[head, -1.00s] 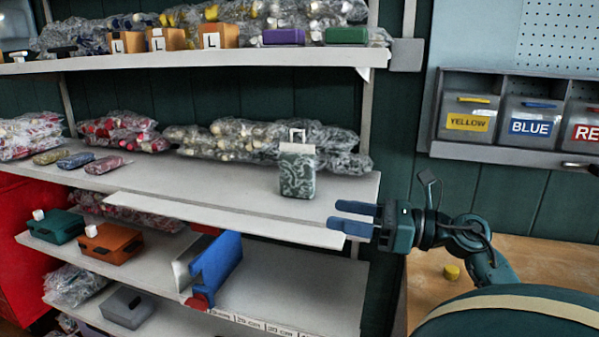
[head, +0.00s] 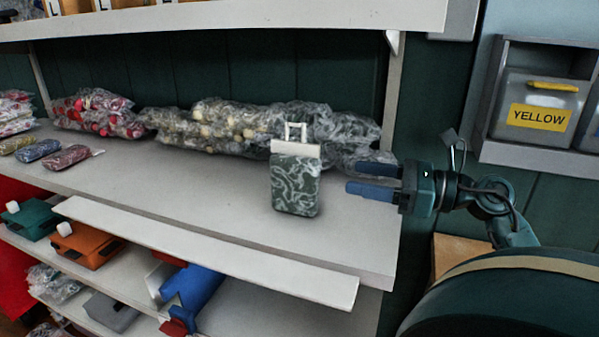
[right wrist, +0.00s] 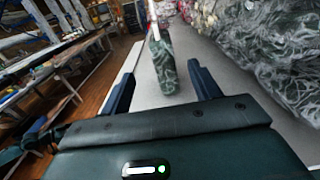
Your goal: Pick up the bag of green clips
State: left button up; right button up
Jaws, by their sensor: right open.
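The bag of green clips (head: 296,185) is a dark green patterned pouch with a pale top band and a small white hanger loop. It stands upright near the right end of the middle shelf (head: 215,205). My right gripper (head: 372,179) is open and empty, right of the bag and apart from it, with its fingers pointing left at it. In the right wrist view the bag (right wrist: 164,68) stands ahead, between the directions of the two fingers (right wrist: 162,88). My left gripper is not in view.
Clear plastic bags with pale pieces (head: 225,128) lie behind the green bag, close to its back. A shelf upright (head: 392,105) stands behind my right gripper. A white ledge (head: 210,250) runs below the shelf front.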

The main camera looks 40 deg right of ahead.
aim_at(319, 169)
jog(key=shift+w, duration=0.3)
jog(key=p+x, duration=0.1)
jog(key=x, duration=0.6)
jog(key=shift+w+a+r+p, duration=0.1)
jog(key=shift+a+p, duration=0.05)
jog(key=shift+p, duration=0.25)
jog(key=p+x, duration=0.1)
jog(key=x, duration=0.1)
jog(key=r+p+x, duration=0.1)
jog(key=x, duration=0.1)
jog(key=shift+w+a, duration=0.15)
jog(key=shift+w, duration=0.15)
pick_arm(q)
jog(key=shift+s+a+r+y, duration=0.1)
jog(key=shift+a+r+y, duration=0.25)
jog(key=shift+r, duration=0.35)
pick_arm(e)
jog(key=shift+w+a+f, duration=0.15)
jog(key=shift+w+f, duration=0.05)
jog(key=shift+w, duration=0.1)
jog(key=shift+c, duration=0.4)
jog(key=c, duration=1)
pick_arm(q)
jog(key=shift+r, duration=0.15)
pick_arm(e)
jog(key=shift+c, duration=0.2)
jog(key=shift+r, duration=0.1)
